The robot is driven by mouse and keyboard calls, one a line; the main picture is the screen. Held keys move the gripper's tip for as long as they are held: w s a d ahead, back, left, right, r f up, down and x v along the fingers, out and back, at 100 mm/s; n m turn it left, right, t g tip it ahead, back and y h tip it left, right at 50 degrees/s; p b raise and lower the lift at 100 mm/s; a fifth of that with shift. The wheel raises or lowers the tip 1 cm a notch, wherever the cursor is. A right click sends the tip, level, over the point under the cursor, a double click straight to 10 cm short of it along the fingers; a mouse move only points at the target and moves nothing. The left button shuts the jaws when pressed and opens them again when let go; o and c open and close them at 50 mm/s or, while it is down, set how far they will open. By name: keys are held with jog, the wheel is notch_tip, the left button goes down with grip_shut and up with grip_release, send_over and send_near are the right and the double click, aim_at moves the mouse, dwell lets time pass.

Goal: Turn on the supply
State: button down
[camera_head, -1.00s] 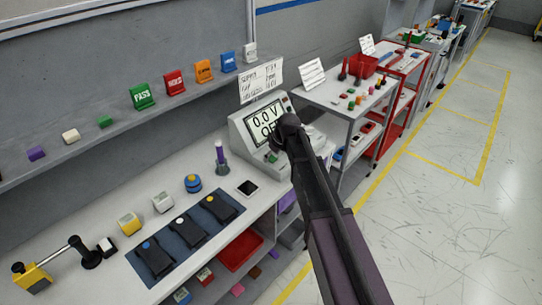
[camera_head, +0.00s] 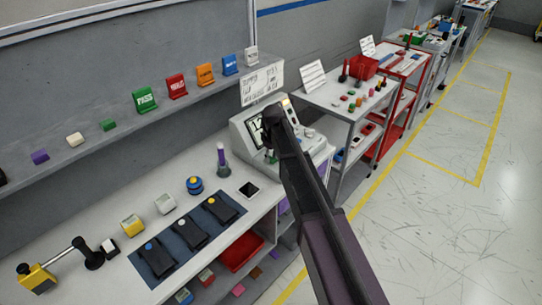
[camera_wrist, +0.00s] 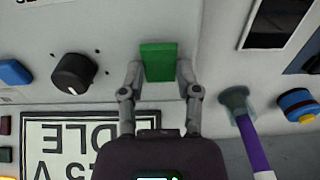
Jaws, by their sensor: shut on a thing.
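The supply (camera_head: 240,134) is a light grey box at the far end of the bench, its screen partly hidden by my arm. In the wrist view its display (camera_wrist: 70,150) is upside down and partly cut off; the letters seem to read IDLE, with a value in V. My gripper (camera_wrist: 157,72) is shut on the green switch (camera_wrist: 158,60) on the supply's front, one finger at each side. A black knob (camera_wrist: 73,74) and a blue button (camera_wrist: 14,72) are beside it on the panel.
The shelf above holds coloured signs.

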jog(key=shift+h, duration=0.3)
jog(key=shift+c, duration=1.6)
grip_release()
jog(key=s+d+m, duration=1)
jog(key=s+d, duration=1.3)
jog(key=s, duration=0.3)
